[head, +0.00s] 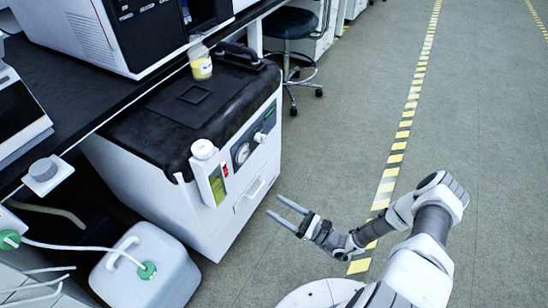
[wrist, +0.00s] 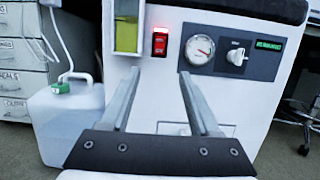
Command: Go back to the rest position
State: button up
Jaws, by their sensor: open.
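My gripper (head: 288,212) is low in front of the white pump cabinet, right of it in the head view, with its two fingers apart and nothing between them. My arm reaches in from the lower right, bent at the elbow. In the wrist view the gripper (wrist: 158,88) shows both fingers spread, pointing at the cabinet's front panel. The white cabinet (head: 240,205) has a black top, a round gauge (wrist: 200,48), a lit red switch (wrist: 160,42) and a knob. The fingers appear apart from the panel.
A jar with yellow contents (head: 201,66) stands on the cabinet's black top. A white jerrycan (head: 150,272) stands to the cabinet's left. A black bench (head: 60,75) carries instruments. A dark stool (head: 290,25) is behind. The grey floor right of the cabinet is clear, with a yellow-striped line (head: 398,145).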

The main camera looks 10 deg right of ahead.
jog(key=s+d+r+n+g+h, duration=0.2)
jog(key=s+r+n+h, duration=0.5)
jog(key=r, duration=0.7)
jog(key=s+d+r+n+g+h, duration=0.2)
jog(key=s+d+r+n+h, duration=0.15)
jog(key=r+n, duration=0.85)
jog(key=s+d+r+n+g+h, duration=0.25)
jog(key=s+r+n+h, duration=0.4)
jog(key=r, duration=0.95)
notch_tip(320, 180, up, 27)
jog(key=p, duration=2.7)
jog(key=shift+a+r, duration=0.15)
jog(key=shift+a, duration=0.25)
jog(key=shift+s+m, duration=0.1)
jog(key=shift+m, duration=0.15)
